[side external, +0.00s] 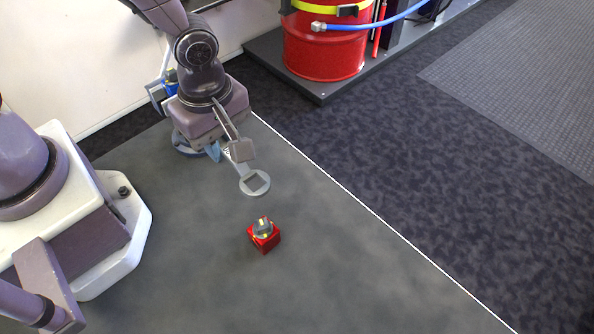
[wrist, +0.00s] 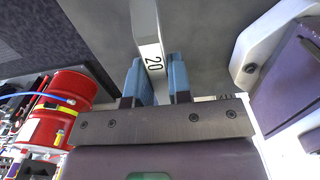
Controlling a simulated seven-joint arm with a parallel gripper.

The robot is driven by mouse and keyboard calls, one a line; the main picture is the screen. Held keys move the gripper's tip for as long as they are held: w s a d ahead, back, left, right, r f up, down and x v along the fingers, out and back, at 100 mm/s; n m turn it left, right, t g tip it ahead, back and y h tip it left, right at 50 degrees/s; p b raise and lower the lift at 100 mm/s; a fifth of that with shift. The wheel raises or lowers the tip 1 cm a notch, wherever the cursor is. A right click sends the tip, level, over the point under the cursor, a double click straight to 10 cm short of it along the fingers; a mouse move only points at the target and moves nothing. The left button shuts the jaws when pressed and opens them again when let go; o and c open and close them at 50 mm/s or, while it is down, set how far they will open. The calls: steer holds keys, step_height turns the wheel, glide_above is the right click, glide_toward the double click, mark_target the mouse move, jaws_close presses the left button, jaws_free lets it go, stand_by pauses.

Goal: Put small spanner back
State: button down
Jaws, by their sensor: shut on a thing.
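A grey metal spanner is held in my gripper (side external: 228,152). Its head (side external: 262,190), a ring with a squarish opening, points towards the camera in the side view, above the grey table top and behind the red block. In the wrist view, the spanner's handle (wrist: 147,30), marked "20", lies between the two blue fingers of my gripper (wrist: 155,78), which are shut on it. The handle runs up out of the picture, so the head is hidden there. I see no clear storage place for the spanner.
A small red block (side external: 263,246) with a grey and yellow knob on top sits on the grey table (side external: 340,275), in front of the spanner head. A red drum (side external: 325,45) with a blue hose stands beyond the table's edge. The table's right side is clear.

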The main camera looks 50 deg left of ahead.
steer(key=w+d+f, duration=0.3)
steer(key=w, duration=0.3)
glide_above(297, 179)
steer(key=f, duration=0.5)
steer(key=shift+s+a+f, duration=0.15)
steer(key=shift+s+f, duration=0.05)
steer(key=shift+s, duration=0.05)
steer(key=shift+w+f, duration=0.25)
steer(key=shift+f, duration=1.6)
steer(key=c, duration=1.1)
jaws_free()
steer(key=shift+f, duration=0.15)
steer(key=shift+o, duration=0.2)
